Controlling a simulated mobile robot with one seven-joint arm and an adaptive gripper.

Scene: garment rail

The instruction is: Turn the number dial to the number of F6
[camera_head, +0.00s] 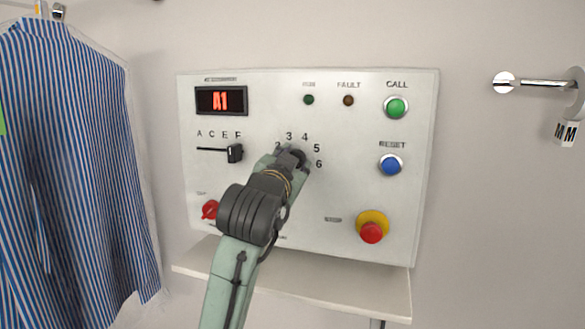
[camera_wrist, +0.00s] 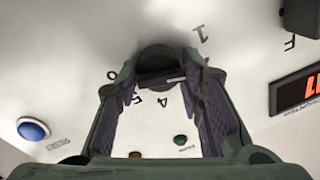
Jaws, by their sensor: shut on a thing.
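The number dial (camera_head: 298,156) is a dark round knob on the white control panel, with the numbers 2 to 6 readable around it in the head view. My gripper (camera_wrist: 160,72) is shut on the dial, one finger on each side. In the wrist view the dial (camera_wrist: 157,54) shows between the fingertips, with a pale mark on it; which number it points to I cannot tell.
The panel also bears a green CALL button (camera_head: 396,107), a blue RESET button (camera_head: 390,165), a red emergency knob on yellow (camera_head: 372,228) and a red switch (camera_head: 210,210). A shelf (camera_head: 300,287) juts out below. A striped shirt (camera_head: 70,170) hangs at left, a metal hook (camera_head: 535,82) at right.

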